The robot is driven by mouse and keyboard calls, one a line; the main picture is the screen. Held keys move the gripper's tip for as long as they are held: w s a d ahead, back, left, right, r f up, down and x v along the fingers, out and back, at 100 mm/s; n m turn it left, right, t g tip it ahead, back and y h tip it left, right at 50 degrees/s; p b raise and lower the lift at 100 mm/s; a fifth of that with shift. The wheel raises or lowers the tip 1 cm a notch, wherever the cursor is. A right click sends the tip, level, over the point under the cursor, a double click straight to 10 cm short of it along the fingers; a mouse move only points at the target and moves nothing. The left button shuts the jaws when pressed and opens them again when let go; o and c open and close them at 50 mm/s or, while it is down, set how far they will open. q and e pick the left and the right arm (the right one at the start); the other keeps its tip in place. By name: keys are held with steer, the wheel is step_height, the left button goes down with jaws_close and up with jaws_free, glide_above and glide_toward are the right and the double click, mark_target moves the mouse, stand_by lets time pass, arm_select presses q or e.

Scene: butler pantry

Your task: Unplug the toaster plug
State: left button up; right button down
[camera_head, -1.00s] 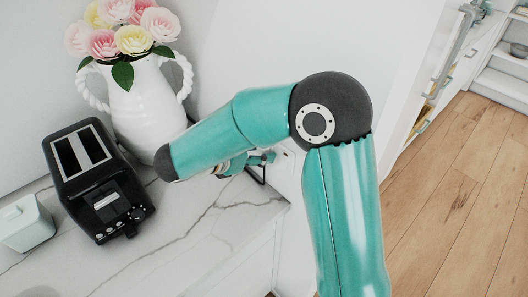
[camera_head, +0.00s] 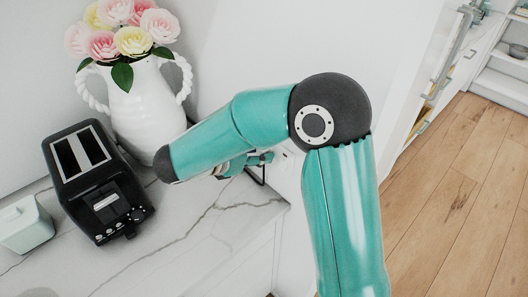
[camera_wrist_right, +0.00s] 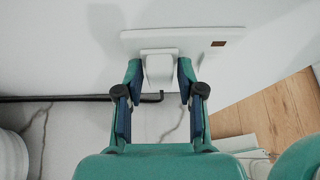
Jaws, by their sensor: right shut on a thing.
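The black toaster (camera_head: 95,185) stands on the marble counter at the left in the head view. My right gripper (camera_head: 252,163) is close to the wall, partly hidden behind my own arm. In the right wrist view, my right gripper (camera_wrist_right: 158,82) is shut on the white toaster plug (camera_wrist_right: 158,68), with one finger on each side. The plug lies against the lower part of the white wall socket plate (camera_wrist_right: 190,40); I cannot tell how deep it sits. A black cord (camera_wrist_right: 60,98) runs left from below the plug. My left gripper is not in view.
A white vase (camera_head: 145,105) with pink and yellow flowers stands behind the toaster, near my right arm. A pale lidded container (camera_head: 25,225) is at the far left. The front of the marble counter (camera_head: 185,245) is clear. Wooden floor lies to the right.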

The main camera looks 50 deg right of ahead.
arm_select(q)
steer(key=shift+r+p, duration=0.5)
arm_select(e)
steer(key=shift+w+a, duration=0.2)
steer(key=shift+a, duration=1.2)
steer(key=shift+w+a, duration=0.15)
steer(key=shift+a, duration=1.2)
